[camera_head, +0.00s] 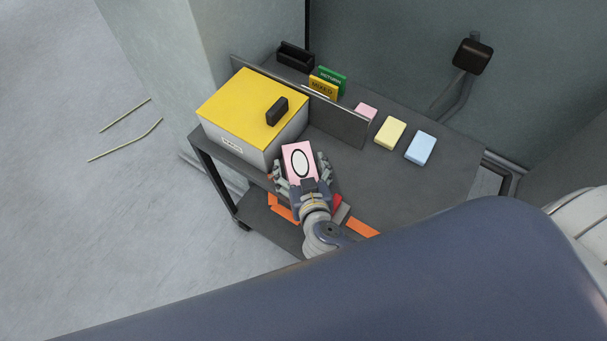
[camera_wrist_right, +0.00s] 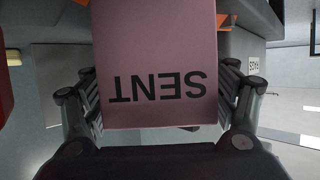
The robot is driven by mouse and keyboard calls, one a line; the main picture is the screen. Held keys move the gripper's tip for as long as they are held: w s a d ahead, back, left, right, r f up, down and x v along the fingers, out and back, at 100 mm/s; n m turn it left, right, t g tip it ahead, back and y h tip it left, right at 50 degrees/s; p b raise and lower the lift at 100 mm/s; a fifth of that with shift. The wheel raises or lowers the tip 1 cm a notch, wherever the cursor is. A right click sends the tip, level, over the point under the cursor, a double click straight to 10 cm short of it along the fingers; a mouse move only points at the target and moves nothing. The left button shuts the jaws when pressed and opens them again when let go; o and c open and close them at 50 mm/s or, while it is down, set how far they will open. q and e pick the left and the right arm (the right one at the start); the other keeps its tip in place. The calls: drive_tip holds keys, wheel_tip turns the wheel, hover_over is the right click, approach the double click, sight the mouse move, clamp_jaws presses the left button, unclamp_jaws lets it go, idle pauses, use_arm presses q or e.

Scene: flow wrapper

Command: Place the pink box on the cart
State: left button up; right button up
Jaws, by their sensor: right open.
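In the right wrist view the pink box (camera_wrist_right: 156,50) fills the middle, with "SENT" upside down on the facing side. My right gripper (camera_head: 300,168) is open, with its fingers on either side of the pink box; gaps show beside it in the wrist view. The dark cart (camera_head: 420,190) is below; I cannot tell if the box's underside touches it. My left gripper is out of view.
A yellow-lidded box (camera_head: 243,100) stands left on the cart. Behind a low divider (camera_head: 337,117) are green and yellow cards and a black holder (camera_head: 295,56). Small pink, yellow (camera_head: 390,133) and blue (camera_head: 420,148) blocks lie at the back. The cart's right-front top is clear.

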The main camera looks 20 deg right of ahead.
drive_tip(key=b+v, duration=0.3)
drive_tip(key=v, duration=0.9)
idle(0.3)
